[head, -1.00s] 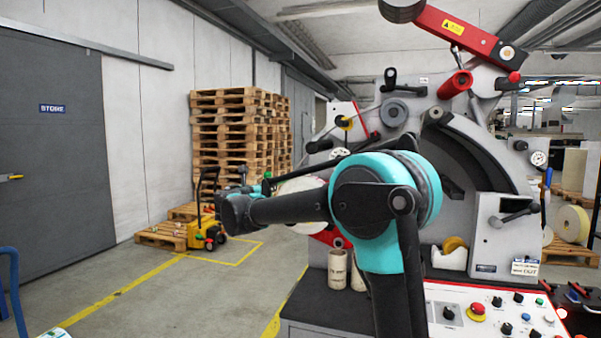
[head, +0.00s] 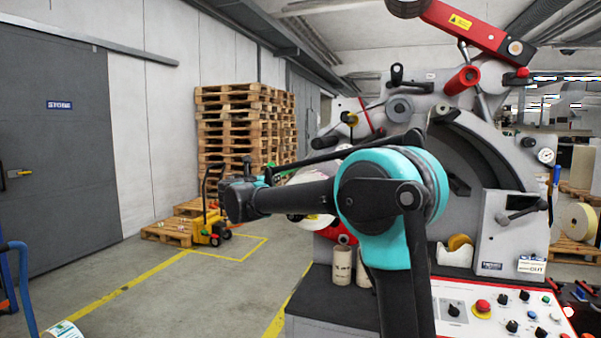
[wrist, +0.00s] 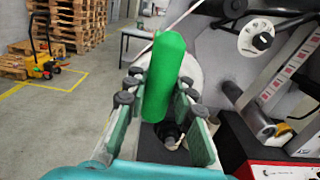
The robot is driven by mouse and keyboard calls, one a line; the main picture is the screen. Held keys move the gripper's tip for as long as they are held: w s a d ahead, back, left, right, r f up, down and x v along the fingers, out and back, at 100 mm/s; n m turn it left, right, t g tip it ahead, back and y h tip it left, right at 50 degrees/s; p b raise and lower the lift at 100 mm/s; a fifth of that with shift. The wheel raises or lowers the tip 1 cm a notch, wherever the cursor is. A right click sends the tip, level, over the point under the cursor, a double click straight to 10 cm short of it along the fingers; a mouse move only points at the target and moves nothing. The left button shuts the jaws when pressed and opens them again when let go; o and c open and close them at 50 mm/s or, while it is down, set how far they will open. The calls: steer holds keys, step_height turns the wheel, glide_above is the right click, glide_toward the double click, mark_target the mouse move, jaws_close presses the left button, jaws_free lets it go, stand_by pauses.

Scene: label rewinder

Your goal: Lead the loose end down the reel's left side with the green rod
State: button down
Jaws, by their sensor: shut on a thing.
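The green rod (wrist: 163,75) stands upright and slightly tilted in the wrist view. My gripper (wrist: 158,98) is shut on it, with finger pads on its left and right sides. A pale reel (wrist: 194,72) shows behind the rod, partly covered by it. A thin white strip (wrist: 184,17) runs from the top of the wrist view down-left towards the rod's upper end; I cannot tell whether they touch. In the head view the reel (head: 312,219) is largely hidden behind my arm, and only a little green shows near my gripper.
The grey rewinder (head: 470,165) with its red arm (head: 460,25) fills the right side. Cardboard cores (head: 342,265) stand on its dark ledge. A control panel (head: 505,310) is at lower right. Stacked pallets (head: 245,125) and a yellow pallet truck (head: 208,228) stand at the left beyond open floor.

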steer(key=shift+a+r, duration=0.1)
steer(key=shift+r, duration=0.15)
steer(key=shift+s+a, duration=0.2)
steer(key=shift+s, duration=0.15)
steer(key=v, duration=2.8)
steer(key=shift+s+d+r, duration=0.2)
steer(key=shift+d+r, duration=0.05)
steer(key=shift+r, duration=0.15)
